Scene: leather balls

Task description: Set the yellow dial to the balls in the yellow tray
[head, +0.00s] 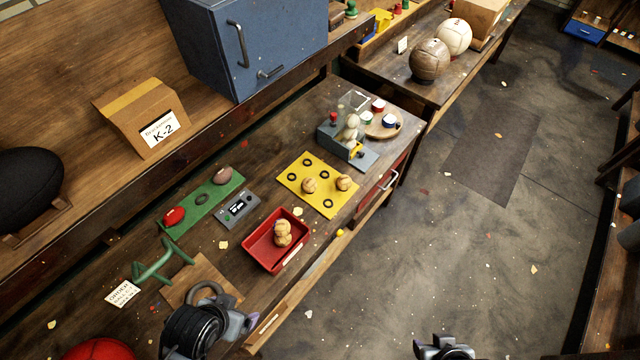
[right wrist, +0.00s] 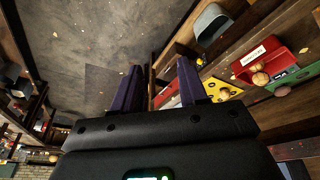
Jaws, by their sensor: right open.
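The yellow tray (head: 322,203) is a flat board with dark rings on the bench. The tray also shows in the right wrist view (right wrist: 238,92). A small round yellow piece (head: 340,233) is at the bench's front edge; I cannot tell whether it is the dial. My left gripper (head: 249,323) is at the bench's lower front, left of the yellow tray; its jaw gap is unclear. My right gripper (head: 445,346) is open and empty over the floor, apart from the bench; its fingers show in the right wrist view (right wrist: 158,90).
A red tray (head: 262,262) holding tan balls stands left of the yellow tray. A grey display box (head: 237,207), green board (head: 201,198) and grey machine (head: 338,143) are nearby. A round board (head: 398,130) holds coloured tins.

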